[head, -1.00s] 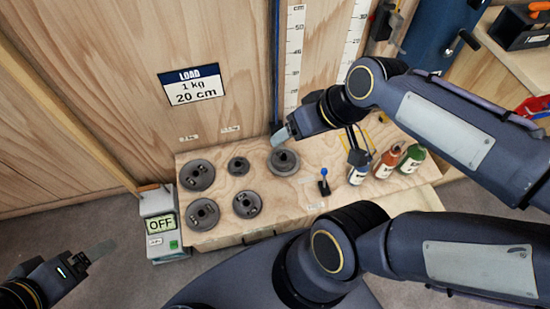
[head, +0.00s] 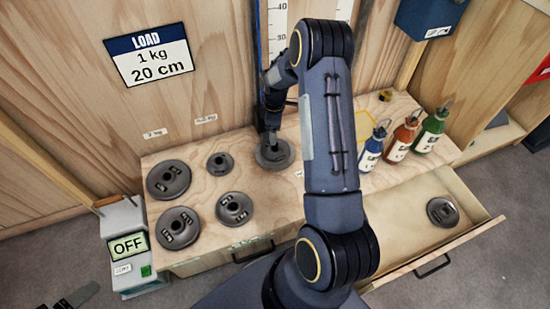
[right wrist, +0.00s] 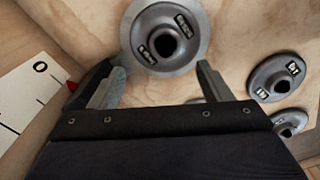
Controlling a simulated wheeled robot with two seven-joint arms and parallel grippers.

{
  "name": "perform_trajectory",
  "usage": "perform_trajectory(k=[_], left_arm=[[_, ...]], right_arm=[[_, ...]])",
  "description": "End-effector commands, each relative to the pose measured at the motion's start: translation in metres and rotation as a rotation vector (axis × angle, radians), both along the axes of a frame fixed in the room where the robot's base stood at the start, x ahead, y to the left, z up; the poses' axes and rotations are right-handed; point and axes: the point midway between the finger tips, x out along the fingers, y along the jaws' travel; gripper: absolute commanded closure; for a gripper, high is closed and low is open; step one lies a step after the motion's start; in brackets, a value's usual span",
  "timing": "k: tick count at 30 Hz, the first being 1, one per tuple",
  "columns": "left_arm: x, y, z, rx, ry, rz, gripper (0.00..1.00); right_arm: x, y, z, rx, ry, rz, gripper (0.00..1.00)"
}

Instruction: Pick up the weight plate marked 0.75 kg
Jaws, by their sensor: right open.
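Several round dark grey weight plates lie flat on the wooden bench top. In the head view they include a large back-left plate (head: 169,180), a small plate (head: 220,163), a front-left plate (head: 178,228) and a front-middle plate (head: 235,208). Another plate (head: 275,158) lies under my right gripper (head: 269,138). I cannot read the plates' marks surely. In the right wrist view, the open right gripper (right wrist: 160,68) has its fingers apart near this plate's (right wrist: 165,38) lower edge, with nothing clamped. Of my left gripper only a finger (head: 76,297) shows at the bottom left.
An open drawer (head: 480,232) at the right holds one more plate (head: 442,212). Blue, red and green bottles (head: 402,140) stand at the bench's right. A scale reading OFF (head: 128,245) stands at the left. A load sign (head: 149,55) reads 1 kg, 20 cm.

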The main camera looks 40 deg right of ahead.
Motion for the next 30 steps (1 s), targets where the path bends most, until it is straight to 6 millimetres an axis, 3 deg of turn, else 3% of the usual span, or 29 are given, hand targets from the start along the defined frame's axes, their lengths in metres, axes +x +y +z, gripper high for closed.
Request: perform_trajectory(k=[19,27,30], left_arm=[[0.0,0.0,-0.035,0.0,0.0,0.0,0.0],[0.0,0.0,-0.034,0.0,0.0,0.0,0.0],[0.0,0.0,-0.034,0.0,0.0,0.0,0.0]], right_arm=[[-0.007,0.005,-0.08,-0.001,0.006,0.009,0.28],[-0.007,0.005,-0.082,-0.001,0.004,0.009,0.28],[-0.007,0.005,-0.082,-0.001,0.004,0.008,0.41]])
